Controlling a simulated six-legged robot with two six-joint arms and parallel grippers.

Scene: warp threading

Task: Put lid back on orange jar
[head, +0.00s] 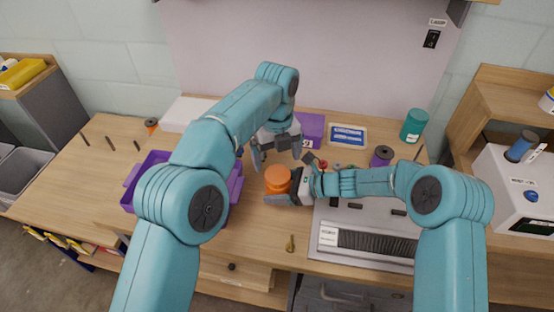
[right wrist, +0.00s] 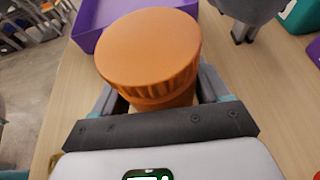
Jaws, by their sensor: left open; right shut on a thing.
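The orange jar (head: 277,183) stands on the table in front of my grippers. Its wide orange lid (right wrist: 150,50), with a smooth flat top and ribbed edge, is on top of the narrower orange body (right wrist: 165,101). I cannot tell whether the lid is fully seated. My right gripper (head: 281,192) comes from the right and is shut on the jar below the lid; its fingers flank the body in the right wrist view. My left gripper (head: 275,152) is open and empty, just above and behind the jar, apart from the lid.
A purple tray (head: 236,190) lies to the left, partly behind my left arm. A purple box (head: 311,128), a blue-and-white box (head: 347,136) and a teal canister (head: 414,125) stand at the back. A grey panel (head: 325,215) lies right. Table in front of the jar is mostly clear.

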